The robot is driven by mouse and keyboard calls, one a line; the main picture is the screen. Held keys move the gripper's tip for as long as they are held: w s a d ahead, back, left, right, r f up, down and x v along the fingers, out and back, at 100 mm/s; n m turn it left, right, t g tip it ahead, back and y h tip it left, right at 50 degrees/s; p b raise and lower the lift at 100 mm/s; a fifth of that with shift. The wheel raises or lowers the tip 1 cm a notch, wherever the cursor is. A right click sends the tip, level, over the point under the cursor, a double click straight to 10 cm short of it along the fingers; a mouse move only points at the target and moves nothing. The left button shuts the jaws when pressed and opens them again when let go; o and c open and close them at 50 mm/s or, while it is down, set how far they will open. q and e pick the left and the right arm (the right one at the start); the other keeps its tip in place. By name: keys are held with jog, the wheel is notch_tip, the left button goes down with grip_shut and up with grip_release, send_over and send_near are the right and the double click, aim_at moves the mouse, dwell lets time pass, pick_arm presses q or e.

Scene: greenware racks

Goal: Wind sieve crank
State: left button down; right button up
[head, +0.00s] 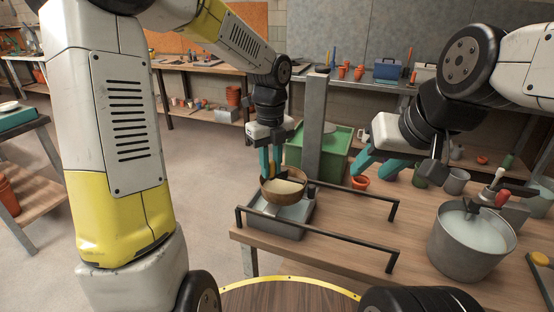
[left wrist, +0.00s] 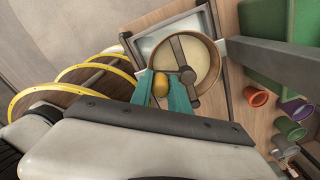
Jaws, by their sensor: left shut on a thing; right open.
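The sieve (head: 284,191) is a round wooden-rimmed drum with pale material inside, above a grey metal basin (head: 288,230) at the left end of the wooden table. In the left wrist view the sieve (left wrist: 216,66) has a dark metal crossbar and hub (left wrist: 187,75). The yellow-brown crank knob (left wrist: 160,86) lies near its rim, between my left gripper's teal fingers. My left gripper (head: 268,167) comes from above and is shut on the knob; the fingers hide its sides. My right gripper (head: 375,170) is open and empty above the table, right of the sieve.
A green bin (head: 335,160) and upright grey post (head: 316,125) stand behind the sieve. A small orange pot (head: 360,183) sits below my right gripper.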

pick_arm(q)
jog(key=shift+w+a+m, duration=0.15)
jog(key=shift+m, duration=0.25)
dwell(0.3)
jog(key=c, duration=1.5)
grip_release()
jog(key=shift+c, duration=0.2)
jog(key=shift+r, duration=3.95)
